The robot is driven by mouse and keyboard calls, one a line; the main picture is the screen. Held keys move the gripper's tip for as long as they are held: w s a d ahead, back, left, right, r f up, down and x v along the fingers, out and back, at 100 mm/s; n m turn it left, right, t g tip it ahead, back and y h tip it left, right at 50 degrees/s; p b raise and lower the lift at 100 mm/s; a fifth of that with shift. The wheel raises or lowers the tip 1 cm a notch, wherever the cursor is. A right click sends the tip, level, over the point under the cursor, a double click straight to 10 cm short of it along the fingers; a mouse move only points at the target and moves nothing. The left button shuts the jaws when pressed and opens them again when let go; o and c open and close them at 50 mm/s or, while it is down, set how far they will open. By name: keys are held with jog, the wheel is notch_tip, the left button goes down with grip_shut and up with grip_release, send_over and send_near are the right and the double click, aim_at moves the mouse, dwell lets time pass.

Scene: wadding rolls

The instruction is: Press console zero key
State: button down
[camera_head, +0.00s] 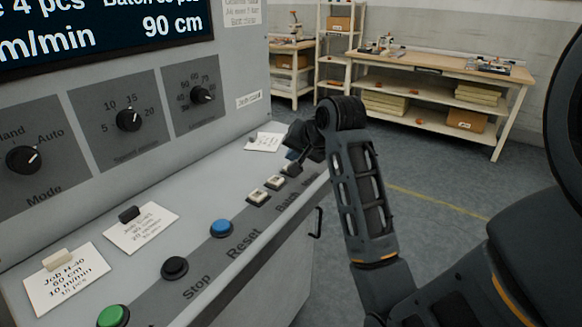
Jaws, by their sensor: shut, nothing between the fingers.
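The grey console (110,240) has a sloped ledge with a row of keys. Two white keys (257,196) stand by the label that reads "Batch", and a third pale key (290,169) is partly covered by my gripper. A bit of blue shows just behind it. The label at this far end is too small and covered to read, so I cannot tell which key is zero. My gripper (297,165) is shut and empty, pointing down at the far end of the row, over or very near the pale key. I cannot tell whether it touches.
Nearer on the ledge are a blue Reset button (221,228), a black Stop button (174,267) and a green button (113,316). Job cards (67,280) lie on the ledge. Dials (128,120) and a screen (100,35) rise behind. A workbench (440,66) stands across open floor.

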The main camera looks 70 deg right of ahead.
jog(key=shift+f, duration=0.1)
dwell(0.6)
jog(key=shift+f, duration=0.35)
jog(key=shift+f, duration=0.45)
dwell(0.6)
dwell(0.3)
jog(key=shift+r+p, duration=0.9)
jog(key=shift+p, duration=0.4)
notch_tip(320, 180, up, 5)
jog(key=p, duration=0.5)
jog(key=shift+p, duration=0.35)
